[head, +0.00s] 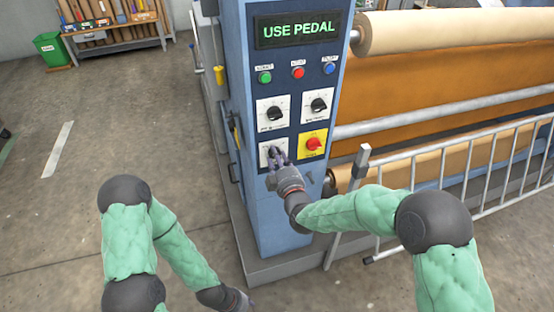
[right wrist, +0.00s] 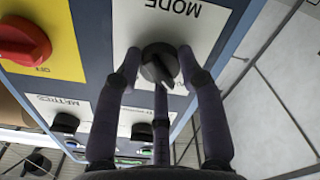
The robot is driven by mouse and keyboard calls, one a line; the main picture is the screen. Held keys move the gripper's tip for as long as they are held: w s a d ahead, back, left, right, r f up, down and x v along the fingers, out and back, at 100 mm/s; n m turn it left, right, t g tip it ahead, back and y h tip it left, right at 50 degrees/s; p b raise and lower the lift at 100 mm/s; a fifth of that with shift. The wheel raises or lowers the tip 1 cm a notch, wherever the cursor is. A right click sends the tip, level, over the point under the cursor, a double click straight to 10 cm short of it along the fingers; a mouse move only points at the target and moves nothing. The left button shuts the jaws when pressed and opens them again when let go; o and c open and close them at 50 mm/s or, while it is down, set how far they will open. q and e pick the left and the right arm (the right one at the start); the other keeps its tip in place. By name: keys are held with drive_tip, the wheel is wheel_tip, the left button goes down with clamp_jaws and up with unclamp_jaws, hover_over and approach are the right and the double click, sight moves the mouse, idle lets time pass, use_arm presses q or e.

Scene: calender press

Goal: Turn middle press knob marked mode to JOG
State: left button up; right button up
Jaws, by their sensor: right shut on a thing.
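The mode knob (right wrist: 160,65) is black and round, with a white pointer line, on a white plate (right wrist: 205,28) marked MODE. In the right wrist view the lettering is upside down. My right gripper (right wrist: 158,72) is shut on this knob, its fingers on both sides. In the head view, my right gripper (head: 274,158) is at the lower left plate of the blue press panel and covers the knob and most of its scale. The position words cannot be read. My left gripper (head: 240,302) hangs low at the bottom edge, away from the panel, its fingers hardly visible.
The display (head: 298,29) reads USE PEDAL. Green, red and blue buttons sit below it. Two black knobs (head: 275,113) (head: 318,105) are above my right gripper. A red switch (head: 313,144) on yellow is close beside it. A grey railing (head: 470,175) stands right.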

idle(0.5)
drive_tip(key=o, duration=1.2)
drive_tip(key=shift+c, duration=0.2)
drive_tip(key=v, duration=1.2)
